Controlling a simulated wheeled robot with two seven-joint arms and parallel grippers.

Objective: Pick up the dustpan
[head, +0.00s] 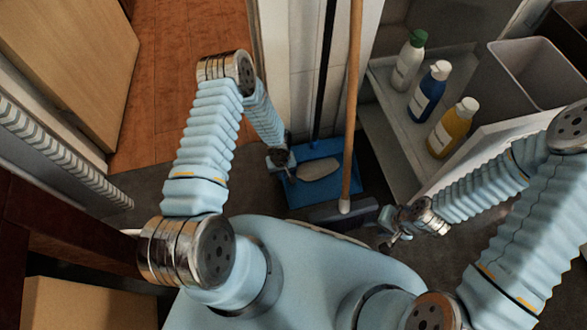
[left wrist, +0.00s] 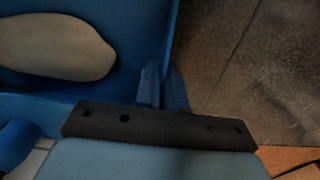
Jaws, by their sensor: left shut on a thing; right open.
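The blue dustpan (head: 298,196) is on the dark floor in the head view, against the white panel, with a black pole (head: 323,80) rising behind it. A pale oval piece (head: 318,170) lies in it. My left gripper (head: 287,165) is at the pan's left edge. In the left wrist view its blue fingers (left wrist: 162,88) are shut on the rim of the dustpan (left wrist: 130,75), and the pale oval (left wrist: 55,48) shows beside them. I cannot tell if the pan is clear of the floor. My right gripper (head: 392,238) is open and empty, low at the right.
A broom with a wooden handle (head: 353,90) and dark head (head: 340,212) stands just in front of the pan. At right, a shelf holds white (head: 408,62), blue (head: 428,90) and yellow (head: 454,127) bottles beside a grey bin (head: 535,75). Floor is free left of the pan.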

